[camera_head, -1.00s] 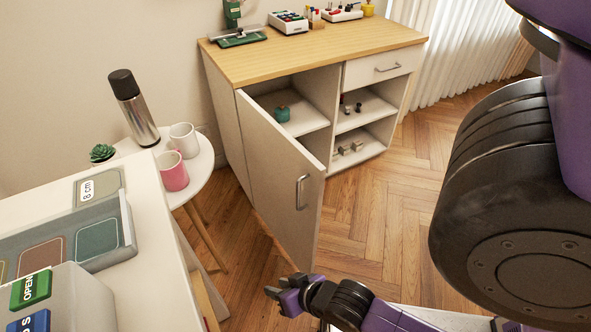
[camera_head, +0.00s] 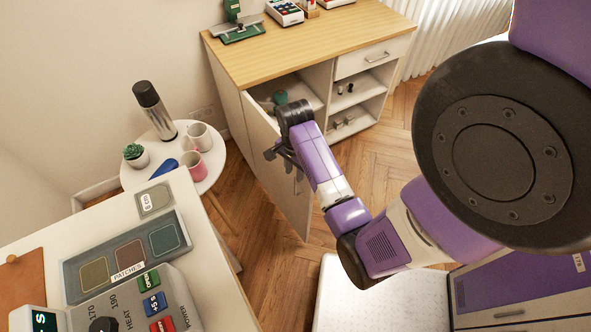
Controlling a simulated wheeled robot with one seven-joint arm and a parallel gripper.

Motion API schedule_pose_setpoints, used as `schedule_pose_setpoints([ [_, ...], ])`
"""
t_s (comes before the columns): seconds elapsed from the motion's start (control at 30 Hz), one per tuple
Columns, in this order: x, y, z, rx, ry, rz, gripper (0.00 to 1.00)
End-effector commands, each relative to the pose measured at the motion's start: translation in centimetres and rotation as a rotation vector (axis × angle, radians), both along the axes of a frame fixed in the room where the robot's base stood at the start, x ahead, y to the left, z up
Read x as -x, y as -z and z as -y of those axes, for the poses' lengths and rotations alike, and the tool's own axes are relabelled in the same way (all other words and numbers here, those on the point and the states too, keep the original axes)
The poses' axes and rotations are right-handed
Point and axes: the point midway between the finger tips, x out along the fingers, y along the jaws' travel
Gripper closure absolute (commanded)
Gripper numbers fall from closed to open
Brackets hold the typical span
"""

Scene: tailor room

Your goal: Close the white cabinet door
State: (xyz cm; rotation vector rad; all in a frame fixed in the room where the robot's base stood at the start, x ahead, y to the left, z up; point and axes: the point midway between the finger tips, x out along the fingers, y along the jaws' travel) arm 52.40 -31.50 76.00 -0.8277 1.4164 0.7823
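The white cabinet door (camera_head: 267,178) stands ajar on the left side of the wood-topped cabinet (camera_head: 233,113). Its metal handle (camera_head: 297,184) is near the door's free edge, partly behind my arm. My gripper (camera_head: 279,155) is in front of the door's upper part, at its outer face, above and left of the handle. I cannot tell whether it touches the door. The fingers are small and dark here, so their opening is unclear. My purple arm hides part of the door's free edge.
A teal object (camera_head: 281,97) is inside the cabinet behind the door. A drawer (camera_head: 371,58) and open shelves are on the right. A round white table (camera_head: 213,174) with a flask (camera_head: 155,110), mugs and a plant stands left. A counter (camera_head: 205,246) is at the front left.

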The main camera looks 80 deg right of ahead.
Motion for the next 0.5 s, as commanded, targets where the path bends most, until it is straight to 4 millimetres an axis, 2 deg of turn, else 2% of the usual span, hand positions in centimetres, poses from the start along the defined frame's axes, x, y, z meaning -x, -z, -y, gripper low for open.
schedule_pose_setpoints([
  [0.03, 0.1, -1.0, 0.4, -0.011, 0.021, -0.005, 0.69],
  [0.17, 0.3, -0.9, 0.6, -0.027, 0.042, -0.014, 0.69],
  [0.5, 0.3, 3.9, 0.5, -0.027, 0.041, -0.015, 0.69],
])
